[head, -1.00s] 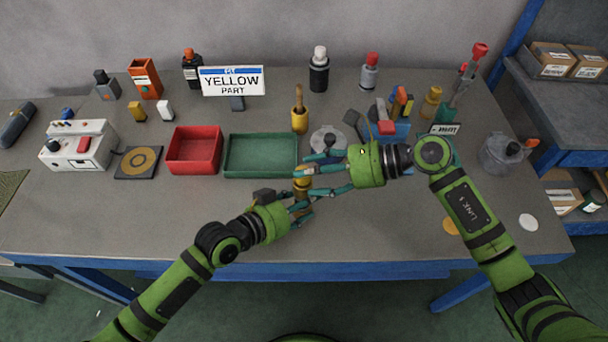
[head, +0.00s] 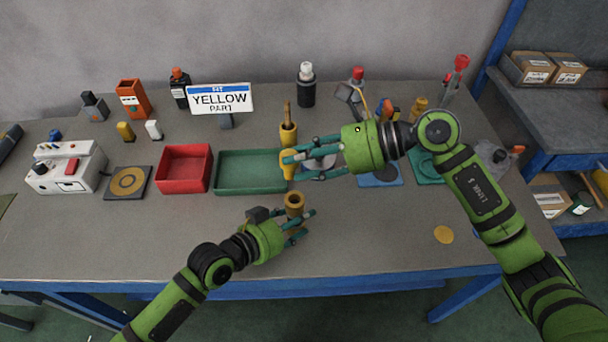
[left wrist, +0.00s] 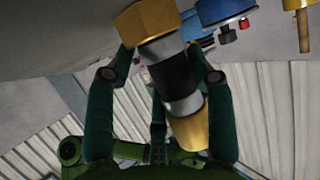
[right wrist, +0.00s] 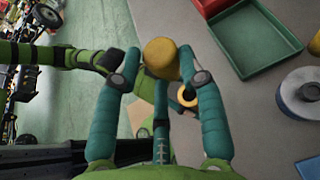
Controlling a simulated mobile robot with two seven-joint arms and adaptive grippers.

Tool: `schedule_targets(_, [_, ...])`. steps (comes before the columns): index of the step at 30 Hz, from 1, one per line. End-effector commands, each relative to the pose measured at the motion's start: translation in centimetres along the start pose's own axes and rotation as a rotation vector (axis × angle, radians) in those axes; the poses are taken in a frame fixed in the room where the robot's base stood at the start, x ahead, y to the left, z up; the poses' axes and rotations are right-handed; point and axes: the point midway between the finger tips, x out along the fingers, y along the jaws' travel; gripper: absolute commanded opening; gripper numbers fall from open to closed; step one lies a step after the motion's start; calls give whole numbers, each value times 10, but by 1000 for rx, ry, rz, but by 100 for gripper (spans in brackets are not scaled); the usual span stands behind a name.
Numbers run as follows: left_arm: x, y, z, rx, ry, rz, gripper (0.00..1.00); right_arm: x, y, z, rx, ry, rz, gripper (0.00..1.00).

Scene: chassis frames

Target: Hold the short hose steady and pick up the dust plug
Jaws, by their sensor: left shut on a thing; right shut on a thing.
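The short hose (head: 294,203) stands roughly upright over the front middle of the table, with an open yellow end facing up in the head view. My left gripper (head: 299,228) is shut on it; the left wrist view shows its black middle (left wrist: 172,68) and yellow end fittings between the fingers. My right gripper (head: 286,166) is shut on the yellow dust plug (right wrist: 161,58), above and apart from the hose in the head view. The open hose end (right wrist: 187,95) shows beyond the plug in the right wrist view. The fingers partly hide both things.
A green tray (head: 222,188) and a red tray (head: 163,180) lie left of my right gripper. A yellow cup with a brown handle (head: 289,132) stands behind it. A sign reading "YELLOW PART" (head: 221,99) stands at the back. The front left table is clear.

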Motion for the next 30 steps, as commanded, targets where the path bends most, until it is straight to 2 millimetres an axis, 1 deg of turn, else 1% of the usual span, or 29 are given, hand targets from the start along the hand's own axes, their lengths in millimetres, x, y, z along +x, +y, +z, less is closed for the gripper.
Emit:
schedule_targets(1, [0,-2,1,2,-3,-3,12,-3,-1,6,-2,1,-1,4])
schedule_targets(5, [0,-2,1,2,-2,-4,12,-6,0,14,2,2,1,4])
schedule_targets(13, [0,-3,0,3,-1,-6,12,-7,0,15,4,3,2,4])
schedule_targets(14, [0,-3,0,3,-1,-6,66,-7,0,15,4,3,2,4])
schedule_targets(15, [0,-3,0,3,-1,-6,82,-7,0,15,4,4,1,4])
schedule_targets(26, [-1,-3,0,2,1,-6,82,-7,0,14,4,4,1,4])
schedule_targets(29, [-8,-3,1,3,0,-6,82,-7,0,14,4,4,1,4])
schedule_targets(30, [-12,-3,1,3,-1,-6,82,-7,0,14,4,4,1,4])
